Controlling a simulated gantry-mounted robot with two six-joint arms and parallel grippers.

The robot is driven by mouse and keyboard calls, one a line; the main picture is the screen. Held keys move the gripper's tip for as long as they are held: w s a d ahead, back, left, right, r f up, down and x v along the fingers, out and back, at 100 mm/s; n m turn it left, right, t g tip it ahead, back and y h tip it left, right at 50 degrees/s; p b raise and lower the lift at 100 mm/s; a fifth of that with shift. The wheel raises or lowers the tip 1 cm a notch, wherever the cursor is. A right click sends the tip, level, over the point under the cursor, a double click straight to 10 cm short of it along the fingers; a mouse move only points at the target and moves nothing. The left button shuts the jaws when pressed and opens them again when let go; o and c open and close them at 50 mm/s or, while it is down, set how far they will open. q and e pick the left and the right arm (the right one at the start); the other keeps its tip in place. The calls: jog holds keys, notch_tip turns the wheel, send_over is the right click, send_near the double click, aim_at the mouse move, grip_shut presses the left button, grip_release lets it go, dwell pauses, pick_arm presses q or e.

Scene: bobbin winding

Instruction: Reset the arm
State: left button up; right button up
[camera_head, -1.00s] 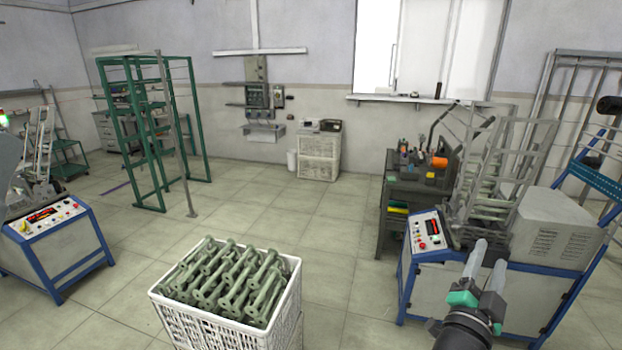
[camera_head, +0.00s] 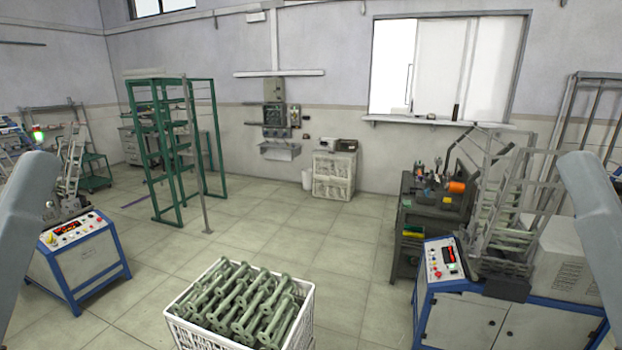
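A grey arm link of mine (camera_head: 28,225) shows at the left edge of the head view, and another (camera_head: 598,215) at the right edge. Neither gripper is in view, so I cannot see whether they are open or shut. A white basket (camera_head: 188,334) at the bottom middle holds many grey-green bobbins (camera_head: 243,302) lying in a pile. No arm touches the basket or the bobbins.
A blue-framed machine with a control panel (camera_head: 88,262) stands at the left, and another (camera_head: 470,312) at the right. A green rack (camera_head: 160,150) and a dark tool bench (camera_head: 415,212) stand farther back. The tiled floor (camera_head: 300,220) between them is clear.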

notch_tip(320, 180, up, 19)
jog(key=p, duration=1.6)
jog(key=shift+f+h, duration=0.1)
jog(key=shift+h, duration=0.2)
